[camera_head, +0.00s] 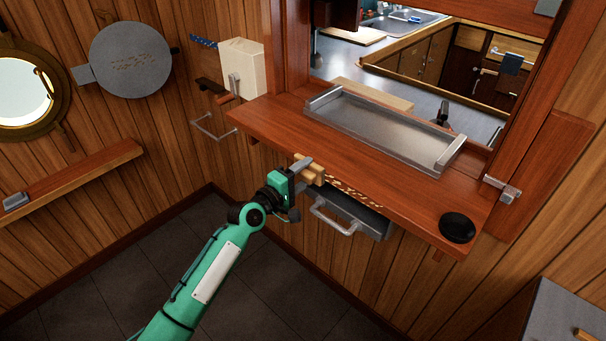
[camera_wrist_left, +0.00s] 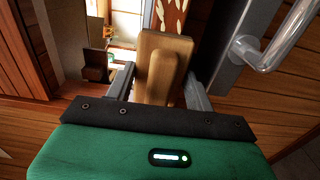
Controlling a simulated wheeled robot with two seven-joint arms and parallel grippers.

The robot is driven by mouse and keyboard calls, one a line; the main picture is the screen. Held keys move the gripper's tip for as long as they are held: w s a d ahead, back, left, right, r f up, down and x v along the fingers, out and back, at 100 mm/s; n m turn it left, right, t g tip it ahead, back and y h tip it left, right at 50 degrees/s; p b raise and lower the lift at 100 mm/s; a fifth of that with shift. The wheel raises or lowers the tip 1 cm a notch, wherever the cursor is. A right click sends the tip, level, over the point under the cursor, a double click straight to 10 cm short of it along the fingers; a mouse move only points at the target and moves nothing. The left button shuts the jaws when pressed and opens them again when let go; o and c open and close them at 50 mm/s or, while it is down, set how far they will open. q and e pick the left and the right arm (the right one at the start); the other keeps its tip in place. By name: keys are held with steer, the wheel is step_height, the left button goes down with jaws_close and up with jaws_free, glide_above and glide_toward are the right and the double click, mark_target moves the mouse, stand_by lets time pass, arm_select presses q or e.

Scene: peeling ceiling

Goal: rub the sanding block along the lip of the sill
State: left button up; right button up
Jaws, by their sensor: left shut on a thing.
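The sill (camera_head: 270,120) is a red-brown wooden ledge under a window opening. Its front lip has a pale, flaking patch (camera_head: 352,192), which also shows at the top of the left wrist view (camera_wrist_left: 172,14). My left gripper (camera_head: 299,169) is shut on the sanding block (camera_head: 313,173), a light wooden block with a raised grip. In the left wrist view the block (camera_wrist_left: 180,45) sits between both fingers. The block is at the front lip, just left of the flaking patch; I cannot tell whether it touches. My right gripper is not in view.
A metal tray (camera_head: 375,128) lies on the sill, with a black round object (camera_head: 457,228) at its right end. A grey drawer (camera_head: 375,222) with a bar handle (camera_head: 333,220) is below the lip, close to my gripper. A cream box (camera_head: 241,66) hangs left of the window.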

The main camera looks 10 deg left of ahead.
mark_target(318, 178)
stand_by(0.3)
arm_select(q)
steer(key=shift+s+d+r+p, duration=0.1)
steer(key=shift+s+d+p, duration=0.1)
steer(key=shift+d+p, duration=0.25)
steer(key=shift+s+d+p, duration=0.75)
steer(key=shift+d+p, duration=0.05)
steer(key=shift+d, duration=0.4)
steer(key=shift+s+d+p, duration=0.3)
steer(key=shift+d+p, duration=0.15)
steer(key=shift+s+d+p, duration=0.45)
steer(key=shift+s+d, duration=0.1)
steer(key=shift+d, duration=0.25)
steer(key=shift+s+d, duration=0.15)
steer(key=shift+d, duration=0.1)
